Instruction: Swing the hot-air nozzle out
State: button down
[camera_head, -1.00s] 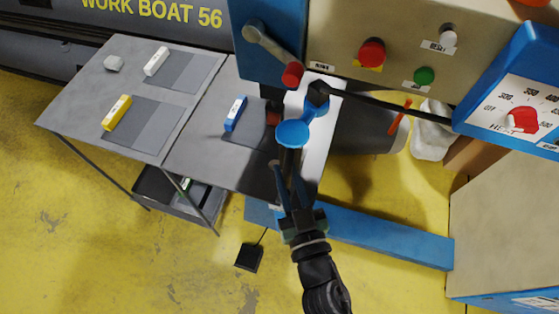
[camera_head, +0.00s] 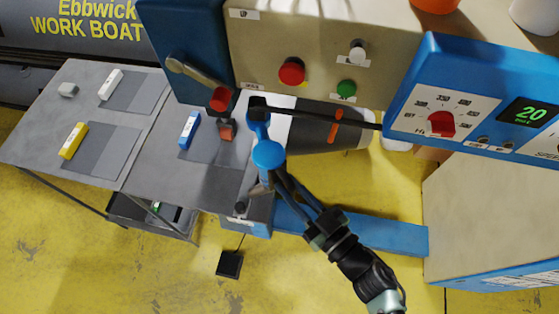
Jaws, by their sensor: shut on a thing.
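The nozzle arm is a blue piece with a round blue disc (camera_head: 268,155) at its near end and a dark block (camera_head: 257,105) at its far end. A thin black rod runs right from the block towards the blue control box. My gripper (camera_head: 274,180) comes from the lower right. Its fingers are shut on the dark part under the disc, which the disc and fingers mostly hide. The nozzle's tip cannot be made out.
A beige panel holds a red button (camera_head: 291,71) and a green button (camera_head: 346,88). A red-knobbed lever (camera_head: 220,98) is at left. The control box has a red dial (camera_head: 440,123). A grey table (camera_head: 100,150) bears several coloured blocks. A black pedal (camera_head: 229,264) lies on yellow floor.

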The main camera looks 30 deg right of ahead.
jog(key=shift+d, duration=0.55)
jog(key=c, duration=1.1)
grip_release()
jog(key=shift+d, duration=0.1)
jog(key=shift+o, duration=0.2)
jog(key=shift+s, duration=0.15)
jog(key=b+v, duration=0.4)
jog(key=v, duration=0.8)
jog(key=shift+s+d, duration=0.15)
jog(key=shift+s, duration=0.2)
